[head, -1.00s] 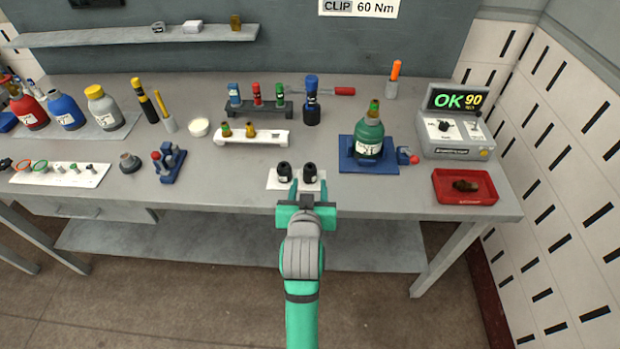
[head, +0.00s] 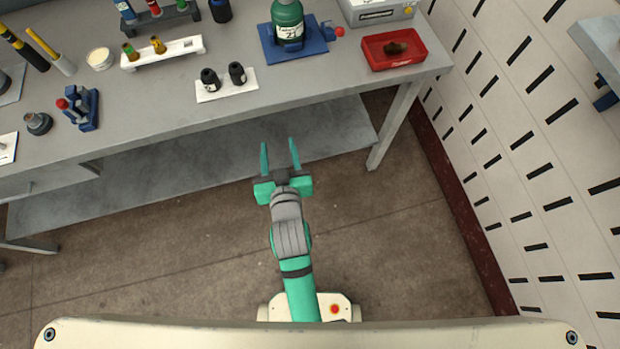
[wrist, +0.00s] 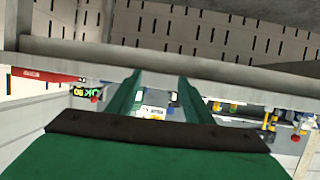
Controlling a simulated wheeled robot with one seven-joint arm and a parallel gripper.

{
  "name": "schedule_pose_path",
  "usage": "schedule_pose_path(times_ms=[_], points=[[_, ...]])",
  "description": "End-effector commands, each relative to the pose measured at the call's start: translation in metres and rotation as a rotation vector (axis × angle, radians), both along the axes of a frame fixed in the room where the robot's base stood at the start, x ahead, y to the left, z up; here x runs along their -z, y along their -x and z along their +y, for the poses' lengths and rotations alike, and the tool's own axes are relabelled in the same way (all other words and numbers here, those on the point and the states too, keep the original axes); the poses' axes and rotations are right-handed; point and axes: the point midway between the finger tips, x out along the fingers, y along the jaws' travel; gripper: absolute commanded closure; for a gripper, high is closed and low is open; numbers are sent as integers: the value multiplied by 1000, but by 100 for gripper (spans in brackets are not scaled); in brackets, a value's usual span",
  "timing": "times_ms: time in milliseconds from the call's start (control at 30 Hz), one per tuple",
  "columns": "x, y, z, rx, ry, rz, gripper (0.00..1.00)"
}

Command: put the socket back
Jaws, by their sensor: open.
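Two black sockets, a left one (head: 209,79) and a right one (head: 237,73), stand side by side on a white mat (head: 225,91) near the table's front edge. Each has a white label; I cannot read them. My gripper (head: 279,143) is open and empty, its two green fingers pointing at the table. In the head view it shows in front of the table edge, below and right of the sockets and apart from them. In the wrist view the open fingers (wrist: 160,75) show with nothing between them, and I cannot make out the sockets there.
A green bottle (head: 288,22) stands on a blue base (head: 269,48) behind the mat. A red tray (head: 372,60) with a brown part is at the right. A white rack (head: 180,54) and a blue fixture (head: 83,110) stand left. The floor (head: 400,250) around my arm is clear.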

Motion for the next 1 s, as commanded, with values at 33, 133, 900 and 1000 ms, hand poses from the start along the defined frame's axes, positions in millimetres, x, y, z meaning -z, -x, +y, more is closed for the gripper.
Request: schedule_pose_path(times_ms=[33, 133, 900, 1000], points=[[11, 16, -9, 12, 1, 6, 53], [23, 43, -23, 32, -2, -6, 53], [15, 245, -81, 183, -19, -92, 53], [12, 250, -82, 188, -20, -98, 53]])
